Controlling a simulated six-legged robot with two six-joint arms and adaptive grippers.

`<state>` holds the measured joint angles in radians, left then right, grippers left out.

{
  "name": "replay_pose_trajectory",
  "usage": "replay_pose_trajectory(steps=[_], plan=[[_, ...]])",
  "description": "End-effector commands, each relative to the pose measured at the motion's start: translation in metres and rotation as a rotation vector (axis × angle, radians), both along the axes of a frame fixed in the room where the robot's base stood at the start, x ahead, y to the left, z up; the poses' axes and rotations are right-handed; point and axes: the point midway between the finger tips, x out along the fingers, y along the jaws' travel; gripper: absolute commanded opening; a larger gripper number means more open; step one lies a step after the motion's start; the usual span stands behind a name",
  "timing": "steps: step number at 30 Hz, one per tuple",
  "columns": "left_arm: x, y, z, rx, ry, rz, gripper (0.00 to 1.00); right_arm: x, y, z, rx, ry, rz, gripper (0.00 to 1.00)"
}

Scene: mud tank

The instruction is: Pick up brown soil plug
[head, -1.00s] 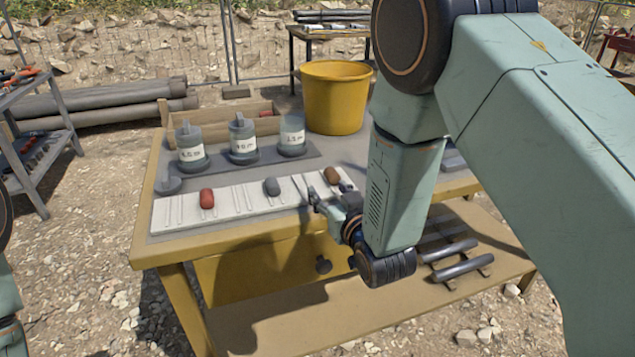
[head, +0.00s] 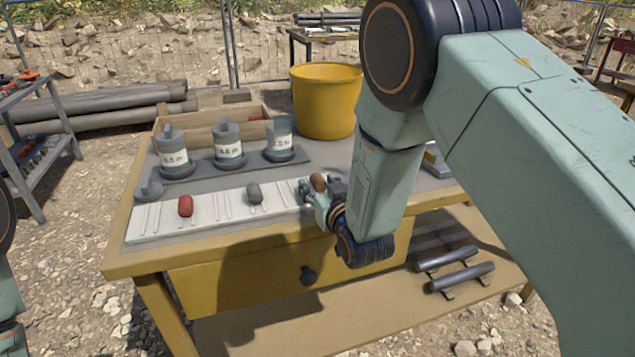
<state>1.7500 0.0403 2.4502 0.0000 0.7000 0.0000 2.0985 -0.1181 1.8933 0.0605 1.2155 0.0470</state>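The brown soil plug (head: 318,182) is near the right end of the white grooved tray (head: 222,206) on the yellow-framed bench. Its top shows; its lower part is hidden by my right gripper. My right gripper (head: 319,190) is right at the plug, with dark and pale finger parts on either side of it. Whether the fingers press on the plug is too small to tell. A red plug (head: 186,206) and a grey plug (head: 254,194) sit further left on the tray. Only part of my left arm shows at the left edge; its gripper is out of view.
Three labelled grey jars (head: 228,148) stand on a dark strip behind the tray. A yellow bucket (head: 327,100) stands at the back of the bench, with a wooden box (head: 190,135) left of it. Dark bars (head: 460,276) lie on the lower shelf.

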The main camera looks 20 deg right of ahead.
Motion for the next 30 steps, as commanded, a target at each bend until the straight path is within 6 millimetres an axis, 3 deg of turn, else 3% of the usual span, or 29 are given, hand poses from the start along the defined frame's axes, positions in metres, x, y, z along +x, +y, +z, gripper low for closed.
replay_pose_trajectory(steps=[17, 26, 30], plan=[[0.000, 0.000, 0.000, 0.000, 0.000, 0.000, 0.40, 0.002, -0.004, 0.000, 0.001, 0.001, -0.002, 0.00], [0.000, 0.000, 0.001, 0.000, 0.000, 0.000, 0.40, 0.002, -0.004, 0.001, 0.001, 0.000, -0.002, 0.00], [0.000, 0.000, 0.006, 0.000, 0.000, 0.000, 0.40, 0.002, -0.004, 0.018, 0.000, -0.002, -0.001, 0.00]])
